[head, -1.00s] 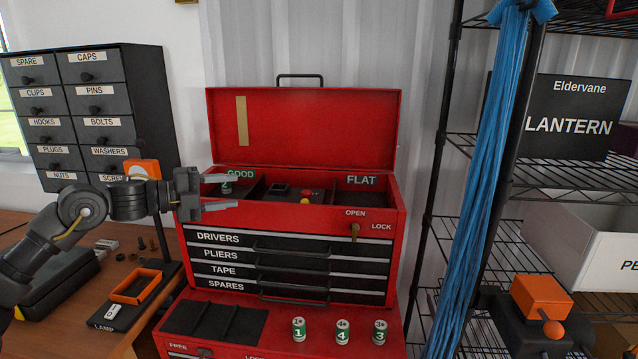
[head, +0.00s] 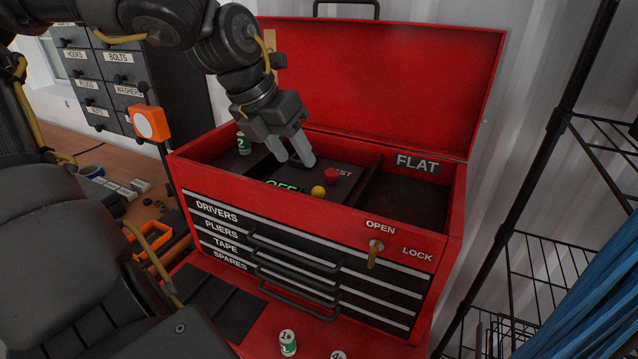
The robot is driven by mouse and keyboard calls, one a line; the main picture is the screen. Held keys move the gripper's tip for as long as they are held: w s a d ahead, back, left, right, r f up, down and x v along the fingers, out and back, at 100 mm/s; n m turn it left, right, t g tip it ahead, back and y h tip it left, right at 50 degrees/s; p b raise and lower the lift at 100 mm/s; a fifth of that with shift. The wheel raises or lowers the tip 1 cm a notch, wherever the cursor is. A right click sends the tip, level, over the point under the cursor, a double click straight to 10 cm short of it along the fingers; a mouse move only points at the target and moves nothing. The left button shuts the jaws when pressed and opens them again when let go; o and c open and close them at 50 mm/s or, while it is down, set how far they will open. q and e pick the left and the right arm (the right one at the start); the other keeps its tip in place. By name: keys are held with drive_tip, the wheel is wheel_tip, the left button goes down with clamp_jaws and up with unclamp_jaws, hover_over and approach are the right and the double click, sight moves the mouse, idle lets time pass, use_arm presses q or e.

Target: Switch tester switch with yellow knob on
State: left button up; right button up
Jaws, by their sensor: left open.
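The tester (head: 345,187) is a dark box in the middle compartment of the open red toolbox (head: 440,238). Its yellow knob (head: 318,192) is near the front, with a red button (head: 332,174) behind it by a partly covered TEST label. A green display (head: 283,184) on its left reads OFF, partly cut by the toolbox's front wall. My left gripper (head: 296,160) points down over the tester, fingers open and empty, behind and left of the yellow knob and apart from it. My right gripper is not in view.
The raised lid (head: 390,85) stands behind the tester. A green battery (head: 243,143) stands in the left compartment; the FLAT compartment (head: 410,195) looks empty. A key (head: 374,255) sticks out in front. Another battery (head: 288,342) stands on the lower red chest. An orange lamp (head: 148,123) stands left.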

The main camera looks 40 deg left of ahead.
sight(315, 188)
use_arm(q)
drive_tip(key=p+x, duration=0.1)
drive_tip(key=x, duration=0.7)
drive_tip(key=shift+w+f+p, duration=0.15)
drive_tip(key=shift+w+p, duration=0.05)
drive_tip(key=shift+p, duration=0.2)
drive_tip(key=shift+w+d+f, duration=0.15)
drive_tip(key=shift+w+f, duration=0.05)
drive_tip(key=shift+f, duration=0.4)
drive_tip(key=shift+w+f, duration=0.25)
drive_tip(key=shift+f, duration=0.1)
drive_tip(key=c, duration=1)
